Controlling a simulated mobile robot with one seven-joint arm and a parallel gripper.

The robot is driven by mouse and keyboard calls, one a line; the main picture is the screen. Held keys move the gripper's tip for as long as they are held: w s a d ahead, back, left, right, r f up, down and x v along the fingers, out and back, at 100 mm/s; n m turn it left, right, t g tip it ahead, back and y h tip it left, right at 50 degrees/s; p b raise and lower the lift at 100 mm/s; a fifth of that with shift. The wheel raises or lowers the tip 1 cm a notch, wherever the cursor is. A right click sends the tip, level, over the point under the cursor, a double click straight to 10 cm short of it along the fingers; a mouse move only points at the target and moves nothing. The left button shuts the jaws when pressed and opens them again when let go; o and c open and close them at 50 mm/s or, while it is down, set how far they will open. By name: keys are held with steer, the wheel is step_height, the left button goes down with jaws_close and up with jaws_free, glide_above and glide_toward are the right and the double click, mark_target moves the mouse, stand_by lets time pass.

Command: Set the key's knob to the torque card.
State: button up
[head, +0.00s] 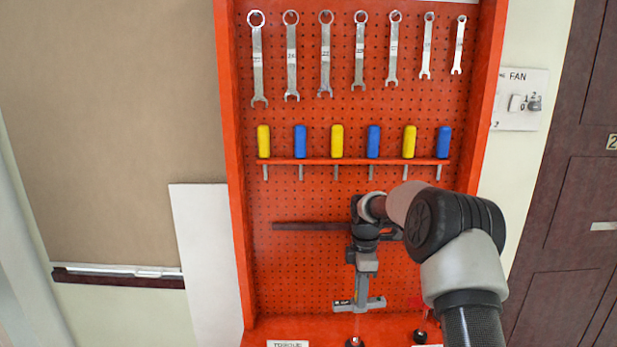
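My gripper (363,272) points down in front of the lower pegboard. Just below its fingers is a grey T-shaped piece (374,304), apparently the key's handle, with a small dark marking at its left end. A thin pale shaft runs down from it toward a black base (355,342) at the bottom edge. The fingers meet or overlap the handle's upper part, where a little yellow shows; whether they grip it is too small to tell. The knob is not clearly seen. The torque card (288,344) is cut off by the bottom edge; only its heading shows.
A red pegboard (300,275) holds several wrenches (325,55) and, on a rail, yellow and blue handled drivers (336,141). A dark bar (310,226) crosses behind my wrist. Another black base (420,336) stands right of the key. A FAN switch plate (518,84) is right.

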steer(key=shift+c, duration=1)
steer(key=shift+m, duration=0.7)
steer(key=shift+o, duration=0.9)
steer(key=m, duration=0.4)
steer(key=shift+o, duration=1)
steer(key=m, duration=0.5)
steer(key=shift+f+m, duration=0.1)
steer(key=shift+m, duration=0.2)
steer(key=shift+o, duration=0.2)
steer(key=shift+s+d, duration=0.1)
steer(key=shift+o, duration=1.2)
steer(key=shift+c, duration=0.8)
